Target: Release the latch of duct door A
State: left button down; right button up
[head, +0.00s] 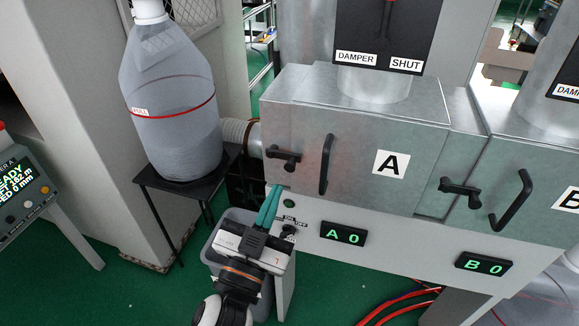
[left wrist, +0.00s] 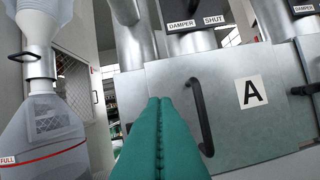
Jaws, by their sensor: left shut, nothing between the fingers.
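Duct door A (head: 352,165) is a grey metal door with a white "A" label, and it sits closed in its box. Its black latch (head: 284,156) is at the door's left edge, with the lever lying roughly level. A black vertical pull handle (head: 326,165) is just right of the latch. My left gripper (head: 274,190), with teal fingers, is shut and empty just below the latch. In the left wrist view the fingers (left wrist: 158,140) point at the door, left of the handle (left wrist: 202,117); the latch is not visible there, probably hidden behind them. My right gripper is not in view.
Door B's latch (head: 460,190) and handle (head: 511,201) are to the right. A panel with an "A 0" display (head: 343,234) and a switch lies below door A. A clear collection bag (head: 172,100) hangs left over a black stand (head: 190,185). A grey bin (head: 225,245) is below.

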pick_arm(q)
notch_tip(320, 180, up, 3)
jog(key=p, duration=0.3)
send_over(287, 168)
jog(key=s, duration=0.2)
jog(key=f, duration=0.2)
jog(key=w+f, duration=0.1)
jog(key=shift+d, duration=0.25)
jog(key=shift+a+f+b, duration=0.1)
jog(key=shift+f+b, duration=0.25)
jog(key=shift+f, duration=0.05)
jog(key=shift+s+a, duration=0.1)
jog(key=shift+a, duration=0.05)
